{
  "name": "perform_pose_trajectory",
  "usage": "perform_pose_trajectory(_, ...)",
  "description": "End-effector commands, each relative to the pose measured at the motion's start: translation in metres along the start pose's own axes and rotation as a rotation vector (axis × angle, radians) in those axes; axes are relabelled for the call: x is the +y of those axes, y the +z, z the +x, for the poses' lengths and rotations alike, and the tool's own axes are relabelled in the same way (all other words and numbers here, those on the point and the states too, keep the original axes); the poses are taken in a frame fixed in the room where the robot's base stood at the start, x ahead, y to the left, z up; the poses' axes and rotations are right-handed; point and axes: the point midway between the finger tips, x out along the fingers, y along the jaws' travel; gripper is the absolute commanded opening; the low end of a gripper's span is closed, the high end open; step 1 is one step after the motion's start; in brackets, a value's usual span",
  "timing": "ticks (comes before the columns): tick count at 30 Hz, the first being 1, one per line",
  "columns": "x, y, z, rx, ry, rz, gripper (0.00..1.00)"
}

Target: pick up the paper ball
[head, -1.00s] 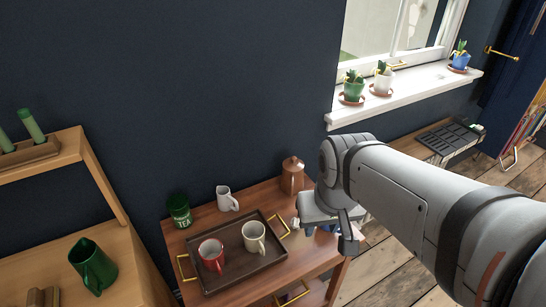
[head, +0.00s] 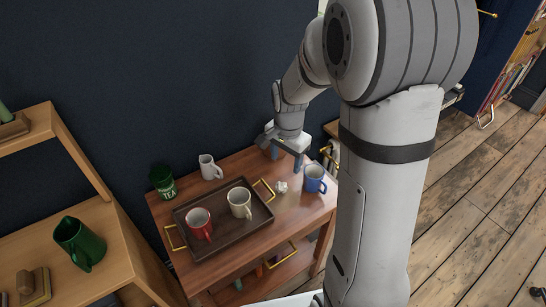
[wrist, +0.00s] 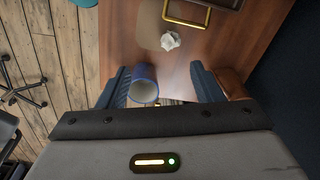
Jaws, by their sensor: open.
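The crumpled white paper ball (head: 281,187) lies on the wooden table (head: 290,215), between the dark tray and a blue mug (head: 314,178). It also shows in the wrist view (wrist: 170,40), ahead of the fingers near the tray's gold handle. My gripper (head: 284,153) is open and empty above the table's back right part, with its fingers pointing down. In the wrist view my gripper (wrist: 160,80) has its two dark fingers spread wide, with the blue mug seen between them, beside the left finger. The paper ball is outside the fingers.
The dark tray (head: 232,230) holds a red mug (head: 199,222) and a cream mug (head: 239,202). A white pitcher (head: 210,167) and a green tea tin (head: 162,181) stand behind it. In the wrist view a brown canister (wrist: 231,82) is beside the right finger.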

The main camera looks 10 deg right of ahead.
Motion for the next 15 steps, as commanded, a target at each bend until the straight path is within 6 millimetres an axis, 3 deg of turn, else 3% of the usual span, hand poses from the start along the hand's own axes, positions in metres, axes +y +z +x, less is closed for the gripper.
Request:
perform_pose_trajectory(1, -0.007, -0.006, 0.019, -0.012, 0.016, 0.059, 0.60)
perform_pose_trajectory(6, -0.025, -0.020, 0.059, -0.026, 0.040, 0.227, 0.60)
perform_pose_trajectory(15, -0.031, -0.024, 0.093, -0.031, 0.051, 0.304, 0.60)
